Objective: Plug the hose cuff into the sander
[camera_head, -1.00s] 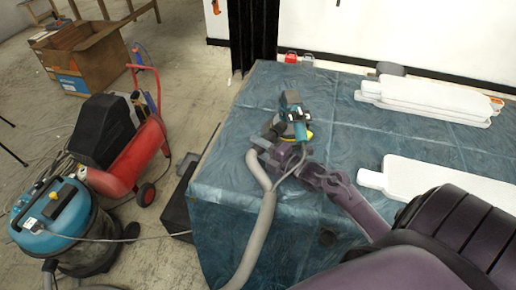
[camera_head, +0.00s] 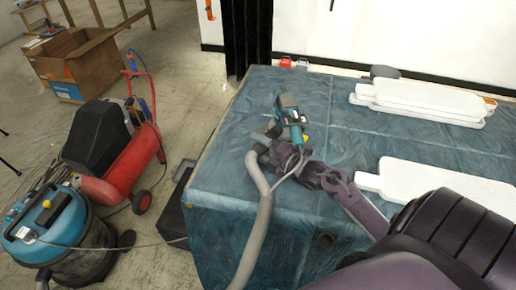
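The teal and dark grey sander (camera_head: 290,112) lies near the left side of the table covered in blue sheeting. A thin cable runs down from it across my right gripper. My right gripper (camera_head: 264,147) is just in front of the sander, at the upper end of the grey hose (camera_head: 262,222). It looks shut on the hose cuff, which is mostly hidden by the fingers. I cannot tell whether the cuff touches the sander's port. The hose hangs from there over the table's front edge. My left gripper is not in view.
The blue-covered table (camera_head: 340,130) has white boards (camera_head: 420,98) stacked at the back right and another white board (camera_head: 440,180) nearer. A blue vacuum (camera_head: 50,225), a red compressor (camera_head: 135,165) and a cardboard box (camera_head: 80,60) stand on the floor at left. The table's middle is bare.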

